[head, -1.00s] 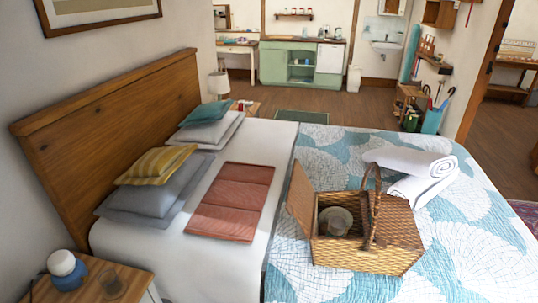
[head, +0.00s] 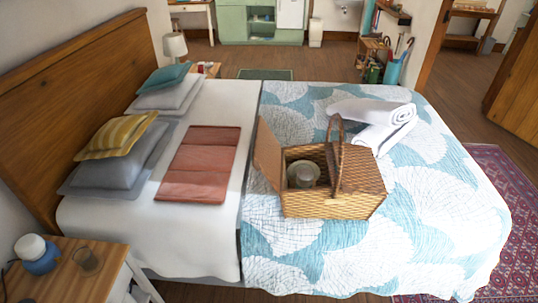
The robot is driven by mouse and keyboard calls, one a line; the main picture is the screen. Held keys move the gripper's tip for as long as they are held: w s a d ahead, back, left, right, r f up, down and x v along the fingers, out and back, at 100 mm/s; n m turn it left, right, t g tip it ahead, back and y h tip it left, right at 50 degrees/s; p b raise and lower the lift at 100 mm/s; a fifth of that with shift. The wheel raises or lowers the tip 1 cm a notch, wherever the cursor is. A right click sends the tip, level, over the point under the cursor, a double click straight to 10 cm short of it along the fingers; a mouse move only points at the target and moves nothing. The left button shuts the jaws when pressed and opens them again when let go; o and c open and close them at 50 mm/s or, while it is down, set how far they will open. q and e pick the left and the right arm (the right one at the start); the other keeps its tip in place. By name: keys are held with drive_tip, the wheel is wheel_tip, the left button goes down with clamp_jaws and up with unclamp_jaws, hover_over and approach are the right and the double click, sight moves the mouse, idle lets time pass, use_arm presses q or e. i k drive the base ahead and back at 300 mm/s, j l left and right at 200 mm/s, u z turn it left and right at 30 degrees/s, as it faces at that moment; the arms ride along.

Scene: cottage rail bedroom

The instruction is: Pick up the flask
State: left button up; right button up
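I cannot pick out a flask for certain. A wicker basket (head: 345,205) stands on the bed with one lid flap raised. Inside it is a pale, round, glassy-looking thing (head: 303,174), partly hidden by the basket wall; I cannot tell what it is. On the near nightstand (head: 62,284) at the lower left stand a blue, rounded container with a white top (head: 38,256) and a clear drinking glass (head: 86,260). Neither of my grippers is in view.
The bed's blue and white quilt (head: 300,262) has free room around the basket. Rolled white towels (head: 372,112) lie behind it. A folded red cloth (head: 200,165) and pillows (head: 112,160) lie at left. Open wooden floor and a patterned rug (head: 490,190) are at right.

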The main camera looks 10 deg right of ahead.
sight(305, 177)
drive_tip(key=u, duration=0.45)
drive_tip(key=i+u, duration=0.15)
drive_tip(key=u, duration=0.25)
drive_tip(key=l+u, duration=0.1)
drive_tip(key=u, duration=0.35)
drive_tip(key=i+u, duration=0.1)
drive_tip(key=u, duration=0.35)
drive_tip(key=l+u, duration=0.15)
drive_tip(key=u, duration=0.3)
drive_tip(key=i+l+u, duration=0.1)
drive_tip(key=u, duration=0.35)
drive_tip(key=l+u, duration=0.3)
drive_tip(key=u, duration=0.15)
drive_tip(key=l+u, duration=0.25)
drive_tip(key=u, duration=0.25)
drive_tip(key=l, duration=0.5)
drive_tip(key=z, duration=0.45)
drive_tip(key=l+z, duration=0.1)
drive_tip(key=z, duration=0.4)
drive_tip(key=i+z, duration=0.1)
drive_tip(key=z, duration=0.35)
drive_tip(key=i+z, duration=0.1)
drive_tip(key=z, duration=0.85)
drive_tip(key=i+z, duration=0.1)
drive_tip(key=z, duration=0.85)
drive_tip(key=i+z, duration=0.1)
drive_tip(key=z, duration=0.35)
